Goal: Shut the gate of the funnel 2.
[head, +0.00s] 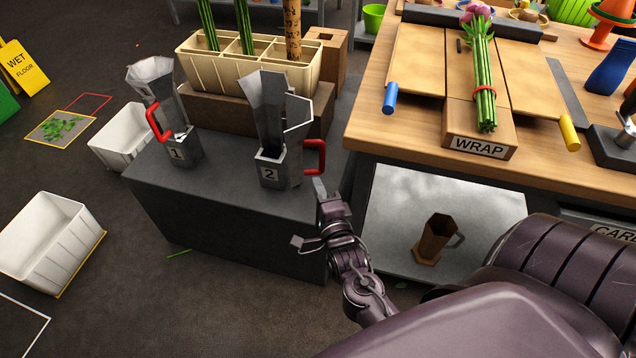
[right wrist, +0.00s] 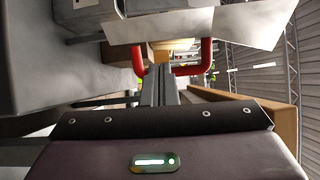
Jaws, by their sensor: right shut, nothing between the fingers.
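Funnel 2 (head: 270,120) is a tall grey faceted metal funnel with a "2" label, upright on the dark grey stand. A grey panel (head: 298,117) stands out on its right side, above a red handle (head: 321,157). I cannot tell exactly how far the gate is open. My right gripper (head: 319,188) is shut and empty, just below and beside the red handle. In the right wrist view, the shut fingers (right wrist: 160,78) point toward the red handle (right wrist: 207,58) and cover its middle; contact cannot be told. My left gripper is not in view.
Funnel 1 (head: 184,135), with its own red handle, stands left on the dark stand (head: 225,205). A cream divided bin (head: 210,75) with stems is behind. The wooden wrap table (head: 365,135) is close on the right.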

